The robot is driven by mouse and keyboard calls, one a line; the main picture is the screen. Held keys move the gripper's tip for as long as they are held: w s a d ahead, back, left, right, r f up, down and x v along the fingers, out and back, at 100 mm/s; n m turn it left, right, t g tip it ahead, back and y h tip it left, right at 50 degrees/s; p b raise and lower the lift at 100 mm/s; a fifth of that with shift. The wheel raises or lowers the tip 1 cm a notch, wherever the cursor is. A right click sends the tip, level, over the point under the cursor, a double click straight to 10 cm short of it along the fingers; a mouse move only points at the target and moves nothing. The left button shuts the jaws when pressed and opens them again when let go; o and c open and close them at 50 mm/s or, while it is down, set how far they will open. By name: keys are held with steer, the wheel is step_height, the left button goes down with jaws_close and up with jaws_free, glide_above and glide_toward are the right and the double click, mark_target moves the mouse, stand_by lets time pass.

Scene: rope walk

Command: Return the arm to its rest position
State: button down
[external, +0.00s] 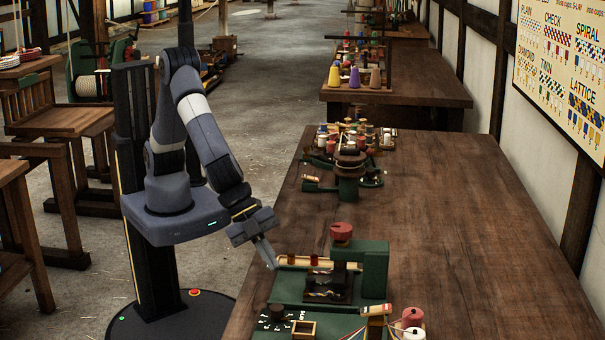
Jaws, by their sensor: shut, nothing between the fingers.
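My gripper (268,254) hangs at the end of my bent arm, over the left edge of the near wooden table (450,225). It points down and is shut, with nothing seen between its fingers. Its tip is close to the left end of a green machine (374,268) with a red knob (341,231) on top. I cannot tell whether the fingertips touch the machine or stay apart from it.
Farther back on the table stands a round device (348,162) among small spools. The table's right side is clear. A wooden chair (50,115) stands at left.

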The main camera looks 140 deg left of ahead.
steer(key=w+a+f+p, duration=0.1)
steer(key=w+f+p, duration=0.1)
steer(key=w, duration=0.1)
steer(key=shift+a+f, duration=0.2)
steer(key=shift+a, duration=0.15)
steer(key=shift+w+a+f+p, duration=0.15)
steer(key=shift+w+a+p, duration=0.25)
steer(key=shift+a, duration=0.2)
stand_by(2.6)
